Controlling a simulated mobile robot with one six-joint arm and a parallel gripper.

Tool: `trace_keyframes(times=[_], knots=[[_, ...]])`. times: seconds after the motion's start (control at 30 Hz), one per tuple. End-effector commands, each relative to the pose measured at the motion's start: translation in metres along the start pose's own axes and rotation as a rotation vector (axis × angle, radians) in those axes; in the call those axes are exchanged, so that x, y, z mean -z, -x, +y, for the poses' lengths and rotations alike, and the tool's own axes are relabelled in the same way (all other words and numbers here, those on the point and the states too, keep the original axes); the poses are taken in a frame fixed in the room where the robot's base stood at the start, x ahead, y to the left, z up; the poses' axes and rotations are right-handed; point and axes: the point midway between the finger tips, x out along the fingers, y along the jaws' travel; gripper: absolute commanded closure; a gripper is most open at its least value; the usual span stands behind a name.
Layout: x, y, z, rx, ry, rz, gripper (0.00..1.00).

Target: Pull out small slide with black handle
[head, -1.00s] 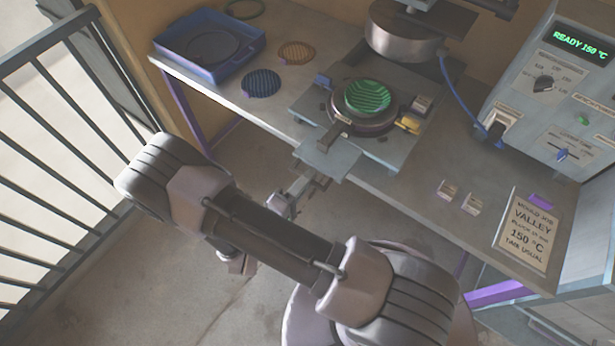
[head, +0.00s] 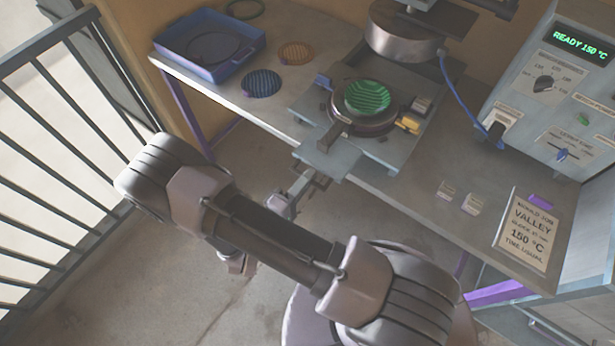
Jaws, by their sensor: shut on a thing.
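The press slide (head: 325,160) is a pale flat plate that juts past the bench's front edge, below the press. A dark bar-shaped block (head: 332,134) lies over its inner end, against a round dark mould (head: 365,125). A green ridged disc (head: 368,97) rests on the mould. My gripper (head: 316,183) is at the slide's front end, just below and in front of the plate. It is shut on what seems to be the slide's black handle, which the fingers and plate mostly hide.
The heated press head (head: 403,40) hangs above and behind the mould. A blue tray (head: 208,47) and blue and orange discs (head: 262,83) lie at left. A control box (head: 560,90) and job card (head: 528,232) are at right. Floor in front of the slide is free. A railing (head: 60,130) stands left.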

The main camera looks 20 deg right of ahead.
Motion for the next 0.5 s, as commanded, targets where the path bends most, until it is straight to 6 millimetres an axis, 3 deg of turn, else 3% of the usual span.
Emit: trace_keyframes(times=[0.37, 0.5], knots=[[0.000, 0.001, 0.000, 0.000, 0.000, 0.000, 1.00], [0.001, 0.018, 0.000, -0.001, 0.000, 0.004, 1.00]])
